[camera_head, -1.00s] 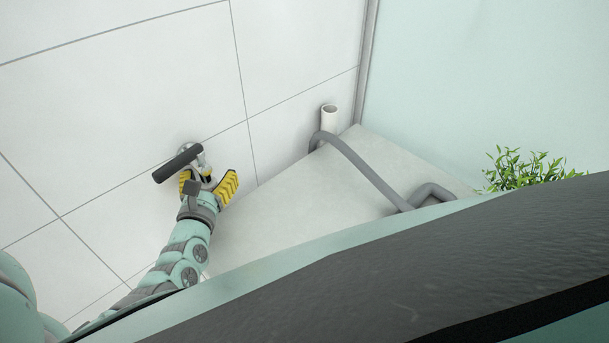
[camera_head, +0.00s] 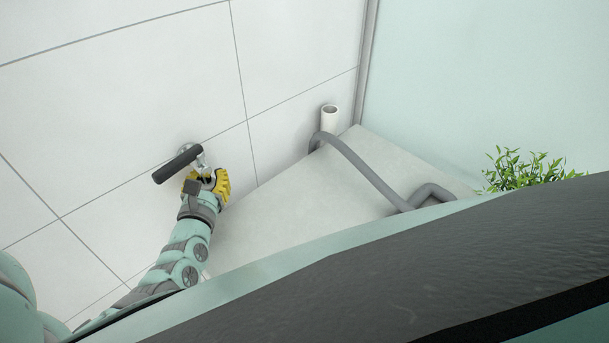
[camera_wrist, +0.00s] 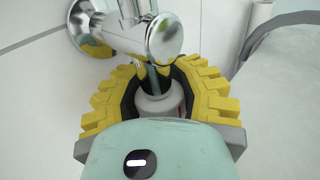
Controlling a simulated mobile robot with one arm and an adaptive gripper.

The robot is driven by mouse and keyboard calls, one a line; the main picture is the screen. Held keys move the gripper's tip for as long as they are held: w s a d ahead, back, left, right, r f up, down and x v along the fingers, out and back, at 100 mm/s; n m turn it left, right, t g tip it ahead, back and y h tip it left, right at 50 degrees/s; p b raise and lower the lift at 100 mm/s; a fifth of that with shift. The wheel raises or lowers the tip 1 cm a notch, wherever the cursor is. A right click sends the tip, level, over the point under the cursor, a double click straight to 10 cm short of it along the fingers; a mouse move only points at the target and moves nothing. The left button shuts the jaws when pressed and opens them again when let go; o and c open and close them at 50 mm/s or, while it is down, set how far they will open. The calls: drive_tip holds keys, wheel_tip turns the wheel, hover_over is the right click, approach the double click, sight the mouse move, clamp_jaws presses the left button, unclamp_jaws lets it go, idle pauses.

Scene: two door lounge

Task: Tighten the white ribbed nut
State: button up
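A chrome wall tap (camera_head: 196,160) with a dark bar-shaped handle (camera_head: 178,164) sticks out from the tiled wall. In the wrist view the tap's chrome body (camera_wrist: 163,38) fills the top middle. Below its outlet, a whitish round piece, seemingly the white ribbed nut (camera_wrist: 154,106), sits between my fingers under a dark part. Its ribs cannot be made out. My gripper (camera_head: 207,183), with yellow ridged fingers, is just below the tap. In the wrist view the fingers bend around the nut from both sides and look closed on it. The nut is hidden in the head view.
A green plant (camera_head: 525,170) stands at the right. The floor between tap and hose is clear.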

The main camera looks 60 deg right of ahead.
clamp_jaws()
drive_tip(key=shift+r, duration=0.1)
drive_tip(key=b, duration=0.2)
drive_tip(key=shift+w+f+h+b, duration=0.15)
drive_tip(key=shift+f+h+b, duration=0.1)
drive_tip(key=shift+h+b, duration=0.1)
drive_tip(key=shift+r+m+g+b, duration=0.1)
drive_tip(key=shift+m+g+b, duration=0.45)
drive_tip(key=shift+b, duration=0.35)
drive_tip(key=shift+s+d+r+g+h+b, duration=0.15)
drive_tip(key=shift+s+r+g+h+b, duration=0.1)
drive_tip(key=shift+g+h+b, duration=0.1)
drive_tip(key=o, duration=0.5)
unclamp_jaws()
drive_tip(key=shift+f, duration=0.1)
drive_tip(key=o, duration=0.6)
drive_tip(key=shift+s+f, duration=0.1)
drive_tip(key=shift+o, duration=0.2)
